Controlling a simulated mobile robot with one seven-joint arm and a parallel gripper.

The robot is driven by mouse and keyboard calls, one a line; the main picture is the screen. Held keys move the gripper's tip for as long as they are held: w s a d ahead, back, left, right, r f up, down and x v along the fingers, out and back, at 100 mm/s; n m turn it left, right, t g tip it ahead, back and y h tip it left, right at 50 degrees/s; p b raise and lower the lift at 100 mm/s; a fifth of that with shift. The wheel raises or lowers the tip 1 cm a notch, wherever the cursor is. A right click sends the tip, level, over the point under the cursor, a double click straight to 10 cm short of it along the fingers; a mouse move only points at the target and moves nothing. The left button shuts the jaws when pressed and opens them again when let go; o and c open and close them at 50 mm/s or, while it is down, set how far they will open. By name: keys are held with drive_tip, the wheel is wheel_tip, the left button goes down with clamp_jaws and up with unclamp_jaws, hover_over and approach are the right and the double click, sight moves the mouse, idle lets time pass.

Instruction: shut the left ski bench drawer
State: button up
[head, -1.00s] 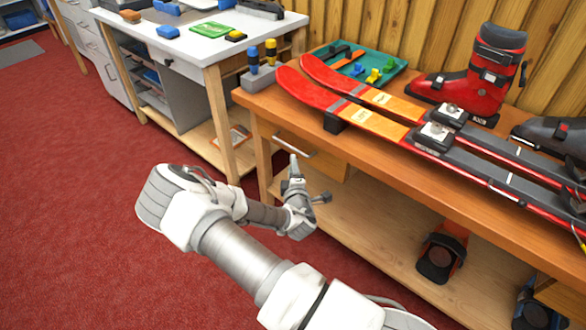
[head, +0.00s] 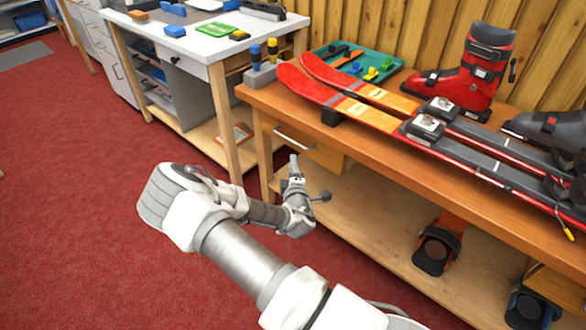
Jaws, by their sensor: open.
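The left ski bench drawer (head: 318,153) is under the left end of the wooden ski bench (head: 400,178). Its wooden front has a pale bar handle (head: 294,139). The drawer seems to stand out a little, but how far is hard to tell from this angle. My gripper (head: 308,179) is open and empty. It shows just below the drawer front in the picture, in front of the bench, with a gap to the handle. Contact with the drawer is not visible.
Red-orange skis (head: 360,111), a red boot (head: 470,75) and a green tray (head: 368,66) are on the bench top. A lower shelf (head: 350,210) holds dark-and-orange gear (head: 437,250). A white table (head: 205,44) stands at left. Red carpet (head: 75,190) is open.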

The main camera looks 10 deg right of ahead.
drive_tip(key=shift+s, duration=0.4)
drive_tip(key=shift+r, duration=0.1)
idle(0.4)
drive_tip(key=s+a+r+m+g+y, duration=0.2)
drive_tip(key=s+r+m+g, duration=0.2)
drive_tip(key=s+r+m, duration=0.45)
drive_tip(key=s+a+r+m+g+y, duration=0.1)
drive_tip(key=s+r+m+g, duration=0.45)
drive_tip(key=r, duration=0.65)
drive_tip(key=s+r+g, duration=0.1)
drive_tip(key=s+r, duration=0.4)
drive_tip(key=s, duration=0.6)
drive_tip(key=s+r, duration=0.5)
drive_tip(key=s, duration=0.6)
wheel_tip(320, 180, up, 25)
drive_tip(key=p, duration=2.4)
drive_tip(key=shift+f+p, duration=0.15)
drive_tip(key=shift+p, duration=0.2)
